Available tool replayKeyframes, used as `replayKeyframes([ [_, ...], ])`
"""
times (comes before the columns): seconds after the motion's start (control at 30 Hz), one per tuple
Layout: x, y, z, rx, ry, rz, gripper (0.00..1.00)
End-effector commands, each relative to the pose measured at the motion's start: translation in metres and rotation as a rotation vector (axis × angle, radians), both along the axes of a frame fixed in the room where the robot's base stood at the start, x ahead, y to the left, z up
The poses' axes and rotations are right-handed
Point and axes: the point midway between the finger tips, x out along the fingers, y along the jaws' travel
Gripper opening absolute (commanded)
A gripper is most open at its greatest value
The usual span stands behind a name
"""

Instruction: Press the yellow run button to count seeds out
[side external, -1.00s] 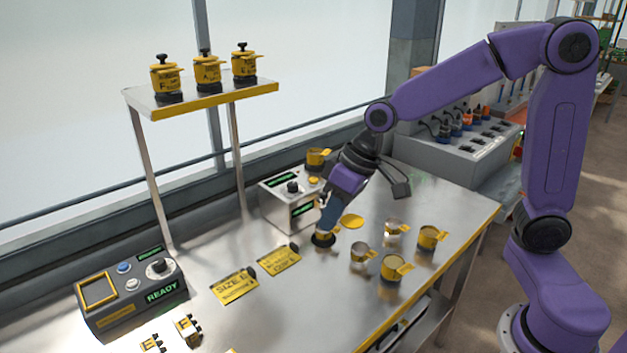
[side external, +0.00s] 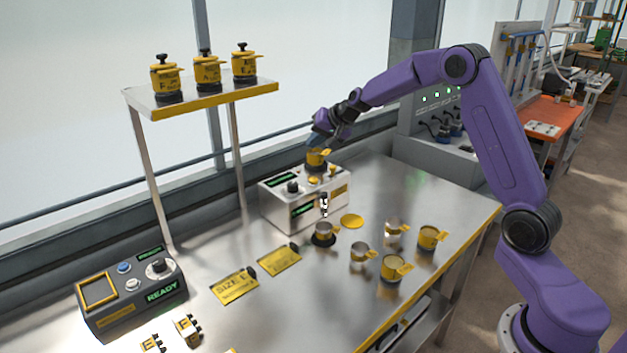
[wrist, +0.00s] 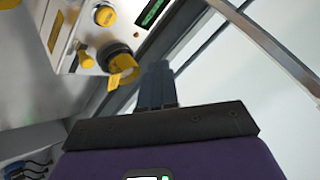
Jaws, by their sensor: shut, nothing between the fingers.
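The seed counter (side external: 277,208) is a grey box with green displays and a black knob on top. A round yellow button (side external: 314,181) sits on its top, right of the knob; it also seems to show in the wrist view (wrist: 105,16). A yellow hopper cup (side external: 317,160) stands at the back of the top and shows in the wrist view (wrist: 122,63). My gripper (side external: 316,147) is shut and empty, just above the hopper cup in the side view and apart from the button. In the wrist view its fingers (wrist: 155,75) are together beside the cup.
A metal cup (side external: 324,230) stands on a black disc below the counter's front spout. Several cups (side external: 392,268) and a yellow disc (side external: 352,221) lie to the right. A shelf (side external: 200,103) with yellow jars and a READY console (side external: 135,310) stand left.

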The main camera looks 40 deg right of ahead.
Motion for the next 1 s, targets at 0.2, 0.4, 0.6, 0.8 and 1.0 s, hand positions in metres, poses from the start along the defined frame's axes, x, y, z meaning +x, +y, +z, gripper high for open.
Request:
replayKeyframes([
  [0.2,0.005,-0.012,-0.001,0.005,-0.011,-0.031,0.00],
  [0.4,0.005,-0.011,-0.001,0.004,-0.010,-0.030,0.00],
  [0.6,0.005,-0.011,-0.006,0.006,-0.009,-0.028,0.00],
  [0.8,0.004,-0.011,-0.027,0.006,-0.006,-0.029,0.00],
  [1.0,0.005,-0.012,-0.049,0.006,-0.007,-0.029,0.00],
])
